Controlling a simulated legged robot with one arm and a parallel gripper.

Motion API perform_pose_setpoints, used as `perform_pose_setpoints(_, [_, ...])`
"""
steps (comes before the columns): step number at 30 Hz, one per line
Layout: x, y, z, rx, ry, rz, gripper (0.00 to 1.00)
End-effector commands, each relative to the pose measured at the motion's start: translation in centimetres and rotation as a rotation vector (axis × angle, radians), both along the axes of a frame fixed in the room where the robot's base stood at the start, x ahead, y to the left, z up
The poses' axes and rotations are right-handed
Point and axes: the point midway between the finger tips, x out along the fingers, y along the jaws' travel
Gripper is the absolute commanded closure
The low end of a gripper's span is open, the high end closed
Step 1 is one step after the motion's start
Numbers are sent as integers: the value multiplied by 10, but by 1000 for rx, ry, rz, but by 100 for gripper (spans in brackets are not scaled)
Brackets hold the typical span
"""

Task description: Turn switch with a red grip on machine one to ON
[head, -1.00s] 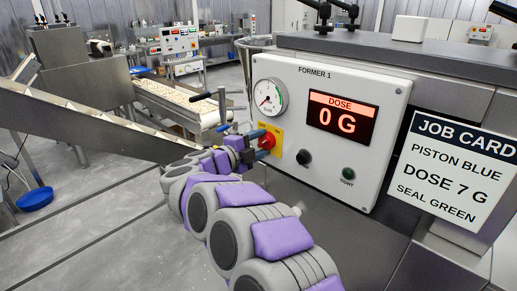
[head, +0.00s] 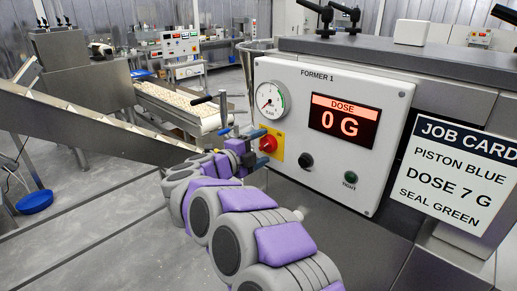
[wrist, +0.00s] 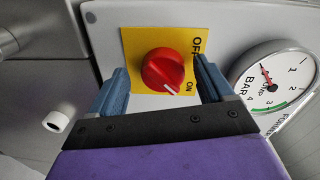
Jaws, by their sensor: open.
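The red grip of the switch (head: 267,144) sits on a yellow plate (head: 277,155) at the left of the FORMER 1 panel. In the wrist view the red grip (wrist: 163,70) shows a white mark at its lower right edge, on the side of the ON label (wrist: 190,87) and away from the OFF label (wrist: 197,45). My gripper (wrist: 161,66) is open, with one blue finger on each side of the grip and visible gaps between. In the head view my gripper (head: 259,146) is just left of the switch.
The panel (head: 382,95) also has a pressure gauge (head: 271,101), a display (head: 343,122) reading DOSE 0 G, a black knob (head: 306,160) and a green button (head: 350,178). A job card (head: 453,170) hangs at right. A conveyor (head: 180,105) stands behind at left.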

Motion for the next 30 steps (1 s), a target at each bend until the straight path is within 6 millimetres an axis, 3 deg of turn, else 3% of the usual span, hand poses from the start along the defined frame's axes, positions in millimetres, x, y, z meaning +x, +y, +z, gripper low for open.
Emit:
perform_pose_setpoints(6, [-3, 2, 1, 1, -1, 1, 20])
perform_pose_setpoints(11, [-19, 17, 3, -1, 1, 6, 20])
perform_pose_setpoints(30, [-121, 98, 10, -1, 1, 1, 20])
